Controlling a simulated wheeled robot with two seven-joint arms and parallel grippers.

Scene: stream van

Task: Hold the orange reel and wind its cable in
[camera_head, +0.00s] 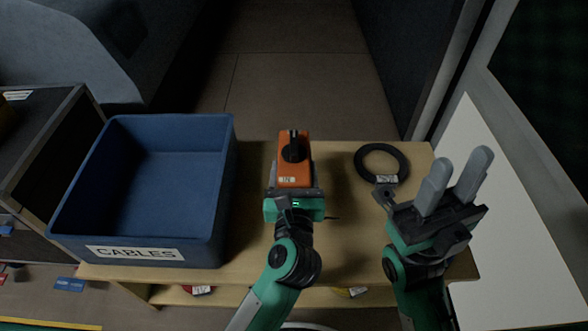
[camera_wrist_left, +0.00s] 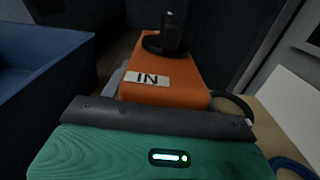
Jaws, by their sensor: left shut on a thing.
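The orange reel (camera_head: 295,176) is a box with a black crank knob on top and a white label. My left gripper (camera_head: 293,188) is shut on its near end, above the middle of the wooden table. In the left wrist view the reel (camera_wrist_left: 180,85) fills the middle, with its label reading "IN" and the black knob (camera_wrist_left: 168,40) at the far end. The gripper's fingers are mostly hidden there. My right gripper (camera_head: 455,182) is open and empty at the table's right side, its fingers pointing up and away. I cannot make out the reel's cable.
A coiled black cable (camera_head: 361,164) with a white tag lies at the right back. Bare wooden table (camera_head: 345,240) shows between the arms. A white panel (camera_head: 500,200) stands at the right.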

